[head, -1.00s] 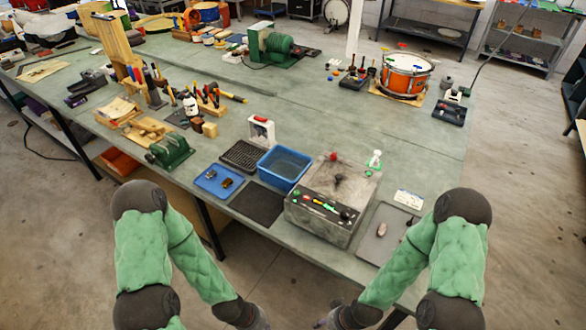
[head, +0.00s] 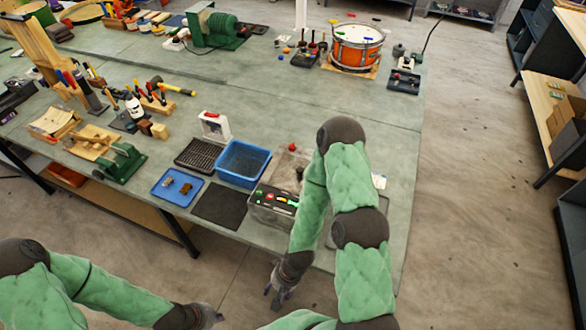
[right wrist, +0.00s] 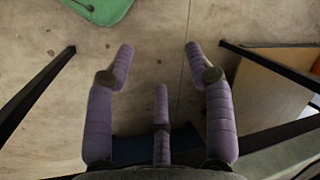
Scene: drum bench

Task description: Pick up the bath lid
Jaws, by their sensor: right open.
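The bath looks like a grey box (head: 262,212) at the bench's front edge, with coloured controls on its front. Its flat grey lid (head: 288,165) lies on top, and my right arm hides much of it. My right gripper (head: 281,292) hangs below and in front of the bench edge, apart from the lid. In the right wrist view the right gripper (right wrist: 158,55) is open and empty, with its fingers spread above the floor. My left gripper (head: 212,316) is low at the bottom of the head view, away from the bench; its fingers are too small to judge.
A blue tub (head: 243,163) stands left of the bath, with a black mat (head: 219,205) and a blue tray (head: 176,187) nearby. A white-framed item (head: 214,126) stands behind the tub. An orange drum (head: 356,47) is at the back.

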